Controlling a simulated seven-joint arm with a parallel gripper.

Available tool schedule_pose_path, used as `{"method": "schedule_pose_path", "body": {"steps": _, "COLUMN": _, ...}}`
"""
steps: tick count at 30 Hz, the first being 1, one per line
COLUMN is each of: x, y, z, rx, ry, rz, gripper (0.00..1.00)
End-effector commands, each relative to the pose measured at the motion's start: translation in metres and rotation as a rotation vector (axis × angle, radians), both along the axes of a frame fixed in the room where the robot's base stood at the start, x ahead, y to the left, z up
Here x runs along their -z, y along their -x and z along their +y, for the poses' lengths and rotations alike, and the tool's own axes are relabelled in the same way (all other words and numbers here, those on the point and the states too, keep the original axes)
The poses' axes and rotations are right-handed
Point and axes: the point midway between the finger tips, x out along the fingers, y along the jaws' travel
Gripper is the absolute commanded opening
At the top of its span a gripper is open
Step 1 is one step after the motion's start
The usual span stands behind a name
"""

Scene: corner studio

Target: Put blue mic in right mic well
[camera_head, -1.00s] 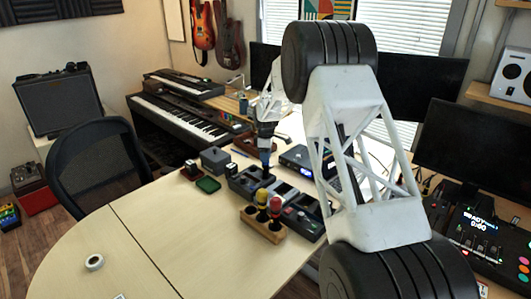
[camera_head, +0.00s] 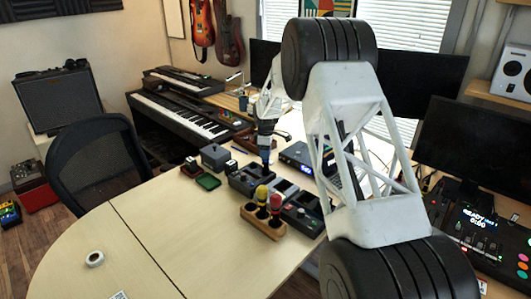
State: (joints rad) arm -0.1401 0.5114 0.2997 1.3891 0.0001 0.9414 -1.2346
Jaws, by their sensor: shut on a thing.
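My gripper (camera_head: 266,133) is at mid-table, its fingers small and partly hidden by my own arm. It is shut on the blue mic (camera_head: 266,157), which hangs upright below it. The mic's lower end is over or at the back right part of a dark grey block with wells (camera_head: 240,184). I cannot tell whether it is inside a well or just above it. The wells themselves are too small to make out clearly.
A wooden holder (camera_head: 254,223) with a yellow mic (camera_head: 262,194) and a red mic (camera_head: 276,202) stands in front. Dark boxes (camera_head: 303,214), a grey box (camera_head: 214,155) and a green tray (camera_head: 208,181) lie close by. The table's left front is mostly clear, with a tape roll (camera_head: 94,259).

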Motion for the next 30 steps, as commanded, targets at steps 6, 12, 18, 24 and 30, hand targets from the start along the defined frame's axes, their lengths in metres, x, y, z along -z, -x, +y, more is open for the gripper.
{"method": "schedule_pose_path", "body": {"steps": 6, "x": -0.0005, "y": -0.0001, "z": 0.0, "rx": 0.0, "ry": 0.0, "rz": -0.001, "gripper": 0.15}}
{"method": "schedule_pose_path", "body": {"steps": 12, "x": -0.0003, "y": -0.0001, "z": 0.0, "rx": 0.0, "ry": 0.0, "rz": 0.0, "gripper": 0.15}}
{"method": "schedule_pose_path", "body": {"steps": 18, "x": 0.0002, "y": -0.0001, "z": 0.0, "rx": 0.0, "ry": 0.0, "rz": 0.0, "gripper": 0.15}}
{"method": "schedule_pose_path", "body": {"steps": 24, "x": 0.0025, "y": -0.0001, "z": 0.0001, "rx": 0.0, "ry": 0.0, "rz": -0.001, "gripper": 0.15}}
{"method": "schedule_pose_path", "body": {"steps": 30, "x": 0.0053, "y": -0.0002, "z": 0.0, "rx": 0.0, "ry": 0.0, "rz": -0.001, "gripper": 0.15}}
